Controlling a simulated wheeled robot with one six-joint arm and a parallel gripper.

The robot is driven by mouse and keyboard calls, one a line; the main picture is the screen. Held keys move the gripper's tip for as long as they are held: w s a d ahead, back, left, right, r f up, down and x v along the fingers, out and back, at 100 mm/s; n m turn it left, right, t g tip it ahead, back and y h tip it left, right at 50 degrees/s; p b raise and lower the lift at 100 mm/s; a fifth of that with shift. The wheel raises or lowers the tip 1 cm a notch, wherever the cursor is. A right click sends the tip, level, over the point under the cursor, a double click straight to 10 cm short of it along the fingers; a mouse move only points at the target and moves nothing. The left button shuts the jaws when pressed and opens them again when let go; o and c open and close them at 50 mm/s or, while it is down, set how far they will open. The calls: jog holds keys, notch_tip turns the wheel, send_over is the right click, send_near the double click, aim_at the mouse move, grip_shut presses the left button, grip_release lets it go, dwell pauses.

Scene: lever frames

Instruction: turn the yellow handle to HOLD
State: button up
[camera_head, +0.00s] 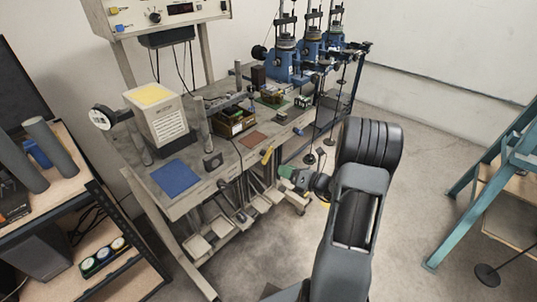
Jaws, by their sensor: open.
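A small yellow handle (267,155) shows at the front edge of the workbench, near the middle of the view. It sticks out tilted from the bench front. My gripper (286,172) is just to the right of and below the handle, in front of the bench edge. It is small in the picture and partly hidden by my wrist, but its jaws are open and nothing shows between them. I cannot tell whether it touches the handle. No HOLD mark can be read at this size.
The workbench (185,203) carries a blue mat (175,178), a white box with a yellow top (158,115) and blue lever stands (284,62). A shelf (60,225) stands at left, a teal frame (470,190) at right. Open floor (425,160) lies right of my arm.

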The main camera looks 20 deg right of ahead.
aim_at(270, 155)
jog(key=w+m, duration=0.1)
jog(key=w, duration=0.3)
jog(key=w+a+f+m+t+h+p, duration=0.1)
jog(key=w, duration=0.3)
jog(key=w+a+m+t+h, duration=0.1)
jog(key=w, duration=0.4)
jog(key=shift+f+p, duration=0.3)
jog(key=shift+p, duration=0.1)
jog(key=shift+c, duration=0.2)
jog(key=c, duration=0.6)
jog(key=shift+d, duration=0.15)
jog(key=shift+c, duration=0.4)
